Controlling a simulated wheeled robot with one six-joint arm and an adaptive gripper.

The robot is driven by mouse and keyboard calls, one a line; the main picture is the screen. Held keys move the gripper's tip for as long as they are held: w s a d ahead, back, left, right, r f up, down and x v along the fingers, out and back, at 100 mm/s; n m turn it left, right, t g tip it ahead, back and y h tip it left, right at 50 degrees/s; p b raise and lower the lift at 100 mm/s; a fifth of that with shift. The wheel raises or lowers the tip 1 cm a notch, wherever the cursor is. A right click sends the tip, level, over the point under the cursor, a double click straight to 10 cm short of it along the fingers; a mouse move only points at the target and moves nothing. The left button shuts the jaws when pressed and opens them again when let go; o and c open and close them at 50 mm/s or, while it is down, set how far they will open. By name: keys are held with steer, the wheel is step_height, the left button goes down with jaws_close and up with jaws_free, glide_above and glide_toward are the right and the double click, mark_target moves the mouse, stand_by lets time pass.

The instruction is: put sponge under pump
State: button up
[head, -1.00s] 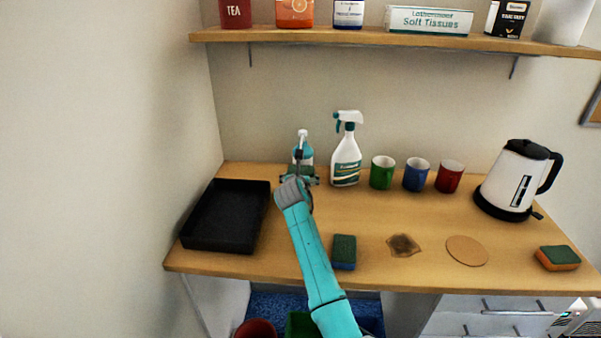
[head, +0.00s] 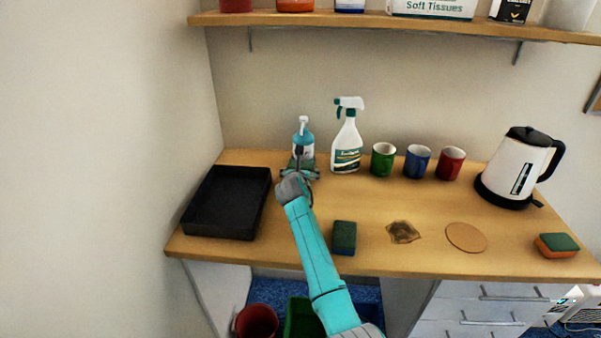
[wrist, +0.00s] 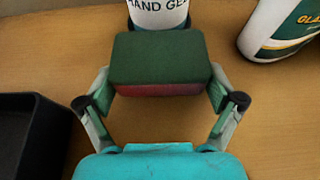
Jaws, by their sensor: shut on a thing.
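The pump bottle (head: 304,132) is blue with a white pump head and a hand gel label. It stands upright at the back of the counter; its lower part (wrist: 158,14) shows at the top of the wrist view. My gripper (head: 299,174) is shut on a sponge (wrist: 160,62) with a green top and a red underside, held flat by its two sides. The sponge is directly in front of the bottle and overlaps its base in the wrist view. I cannot tell whether they touch, or whether the sponge rests on the counter.
A black tray (head: 205,231) is left of my arm. A spray bottle (head: 347,150) stands right of the pump bottle, then green, blue and red mugs (head: 417,162) and a kettle (head: 519,167). Other sponges (head: 344,238) (head: 556,246), a stain (head: 403,232) and a coaster (head: 466,237) lie in front.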

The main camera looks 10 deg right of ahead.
steer(key=shift+f, duration=0.45)
steer(key=o, duration=0.4)
steer(key=v, duration=1.1)
steer(key=shift+s+r, duration=0.15)
steer(key=shift+s, duration=0.2)
steer(key=shift+s+a, duration=0.15)
